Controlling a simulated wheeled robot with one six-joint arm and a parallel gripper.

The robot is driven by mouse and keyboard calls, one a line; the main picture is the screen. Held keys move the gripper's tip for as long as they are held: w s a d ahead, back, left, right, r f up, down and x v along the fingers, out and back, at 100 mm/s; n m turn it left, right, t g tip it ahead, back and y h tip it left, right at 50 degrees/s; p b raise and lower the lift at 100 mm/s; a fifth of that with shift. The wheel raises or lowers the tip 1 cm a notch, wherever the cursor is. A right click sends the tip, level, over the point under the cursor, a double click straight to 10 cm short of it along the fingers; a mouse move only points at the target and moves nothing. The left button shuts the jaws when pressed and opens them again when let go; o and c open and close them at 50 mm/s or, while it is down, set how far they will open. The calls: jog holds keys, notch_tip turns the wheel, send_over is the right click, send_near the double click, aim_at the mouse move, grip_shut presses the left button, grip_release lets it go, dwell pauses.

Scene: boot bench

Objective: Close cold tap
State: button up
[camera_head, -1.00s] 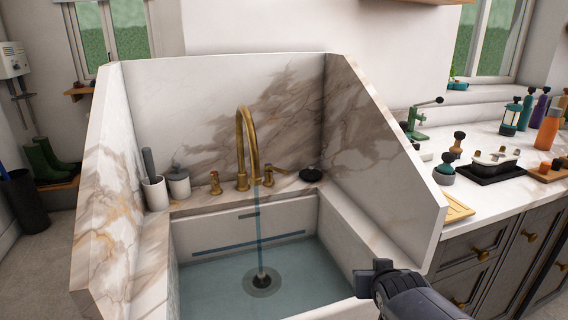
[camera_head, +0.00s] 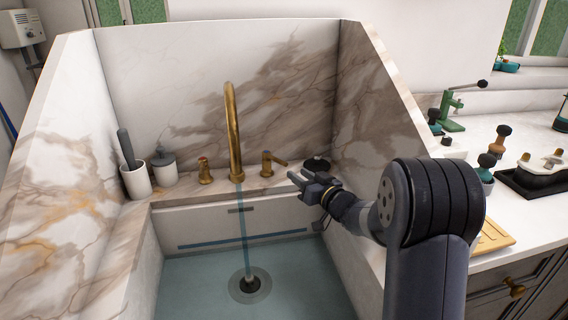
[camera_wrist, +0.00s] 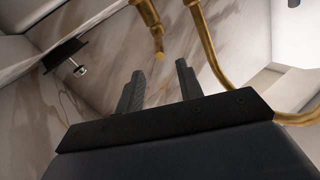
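The brass spout (camera_head: 233,130) stands at the back of the sink and a stream of water (camera_head: 243,235) runs from it. A brass handle with a lever pointing right (camera_head: 271,163) is right of the spout, and another brass handle (camera_head: 204,171) is left of it. No hot or cold mark is legible. My gripper (camera_head: 298,179) is over the sink's back right, just right of and in front of the right handle, apart from it. In the wrist view my gripper (camera_wrist: 158,80) has its two fingers apart with nothing between; a brass handle (camera_wrist: 150,20) and the spout (camera_wrist: 206,42) lie beyond.
The sink (camera_head: 180,285) holds water over a round drain (camera_head: 249,285). High marble walls (camera_head: 375,110) enclose the sides and back. A black round item (camera_head: 316,164) sits on the ledge behind my gripper. A white cup (camera_head: 136,181) and a grey jar (camera_head: 164,168) stand at left.

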aim_at(284, 164)
jog(key=x, duration=0.8)
jog(key=shift+w+f, duration=0.1)
jog(key=shift+w, duration=0.05)
jog(key=shift+c, duration=0.2)
grip_shut()
